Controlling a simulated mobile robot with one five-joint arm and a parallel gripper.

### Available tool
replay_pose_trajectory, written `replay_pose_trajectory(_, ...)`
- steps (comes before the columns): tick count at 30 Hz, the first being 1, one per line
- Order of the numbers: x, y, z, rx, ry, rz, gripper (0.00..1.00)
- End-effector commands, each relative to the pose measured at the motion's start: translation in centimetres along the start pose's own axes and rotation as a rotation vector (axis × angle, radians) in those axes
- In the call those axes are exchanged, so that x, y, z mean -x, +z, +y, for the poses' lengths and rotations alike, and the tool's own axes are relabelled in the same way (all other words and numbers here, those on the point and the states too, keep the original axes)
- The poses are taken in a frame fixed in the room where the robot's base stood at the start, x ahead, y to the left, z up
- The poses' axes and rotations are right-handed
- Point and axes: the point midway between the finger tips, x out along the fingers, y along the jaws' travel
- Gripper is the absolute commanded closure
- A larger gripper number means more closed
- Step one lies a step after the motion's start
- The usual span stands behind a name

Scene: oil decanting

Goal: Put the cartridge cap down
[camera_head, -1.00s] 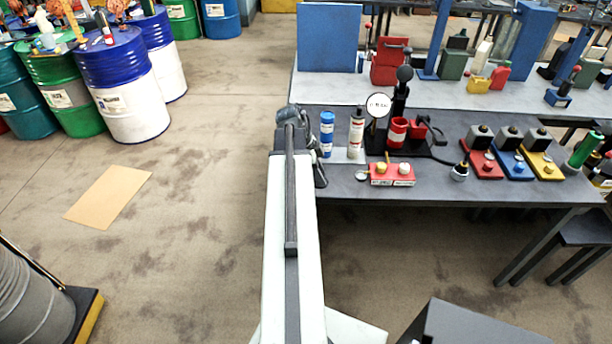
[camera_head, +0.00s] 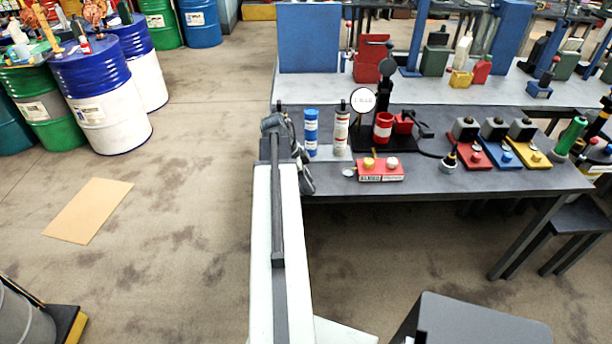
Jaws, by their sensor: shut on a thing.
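My gripper (camera_head: 279,125) is at the far end of my arm, at the left edge of the workbench, seen from behind. It is shut, but the wrist hides the jaws and the cartridge cap held in them. A blue cartridge (camera_head: 311,132) and a white cartridge (camera_head: 341,133) stand upright on the bench, just right of my gripper and apart from it. A small pale disc (camera_head: 349,172) lies flat in front of them; I cannot tell what it is.
Red, blue and yellow plates (camera_head: 528,155) lie farther right. Drums (camera_head: 112,105) stand on the floor at left. The floor left of the bench is mostly clear.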

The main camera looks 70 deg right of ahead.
Motion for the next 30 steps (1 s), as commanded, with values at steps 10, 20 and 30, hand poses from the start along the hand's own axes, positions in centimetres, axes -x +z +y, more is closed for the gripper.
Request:
replay_pose_trajectory(10, -0.7, 0.8, -9.0, -0.001, 0.001, 0.0, 1.0)
replay_pose_trajectory(20, -1.7, 1.2, -10.3, -0.001, 0.001, 0.0, 1.0)
replay_pose_trajectory(30, -4.0, 2.1, -10.1, -0.002, 0.001, 0.0, 1.0)
